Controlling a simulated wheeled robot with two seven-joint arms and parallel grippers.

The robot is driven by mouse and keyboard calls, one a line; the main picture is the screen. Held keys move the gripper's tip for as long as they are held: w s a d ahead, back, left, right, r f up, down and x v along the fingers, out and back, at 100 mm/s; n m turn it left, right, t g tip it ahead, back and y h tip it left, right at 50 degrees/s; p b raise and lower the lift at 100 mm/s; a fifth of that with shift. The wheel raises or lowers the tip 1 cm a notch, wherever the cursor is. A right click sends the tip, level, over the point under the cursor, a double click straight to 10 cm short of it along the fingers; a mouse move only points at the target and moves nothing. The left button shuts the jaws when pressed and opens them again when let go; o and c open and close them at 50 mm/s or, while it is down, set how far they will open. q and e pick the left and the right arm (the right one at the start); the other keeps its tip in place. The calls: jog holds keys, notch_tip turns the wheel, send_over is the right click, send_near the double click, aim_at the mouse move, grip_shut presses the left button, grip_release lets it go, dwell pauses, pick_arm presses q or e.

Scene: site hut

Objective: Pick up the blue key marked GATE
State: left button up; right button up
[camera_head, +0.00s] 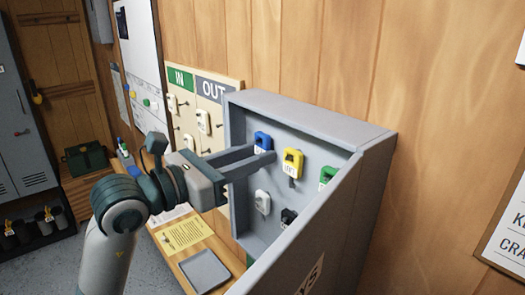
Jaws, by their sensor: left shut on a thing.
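The blue key (263,138) hangs in the upper left of the open grey key cabinet (312,108) on the wall. It has a blue top and a white tag whose lettering is too small to read. My left gripper (264,152) reaches into the cabinet from the left, and its two long grey fingers are shut on the blue key. The fingers cover the lower part of the key. I cannot tell whether the key is still on its hook. My right gripper is not in view.
Yellow (292,162), green (327,176), white (262,202) and black (288,217) keys hang close by in the cabinet. The cabinet's open door (318,235) stands at the front right. An IN/OUT board (206,88) with white tags is to the left. A grey tray (205,270) lies on the shelf below.

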pick_arm(q)
jog(key=shift+r, duration=0.15)
jog(key=shift+s+a, duration=0.1)
jog(key=shift+a, duration=0.05)
dwell(0.5)
jog(key=shift+s+a, duration=0.35)
jog(key=shift+a, duration=0.2)
jog(key=shift+v, duration=2.7)
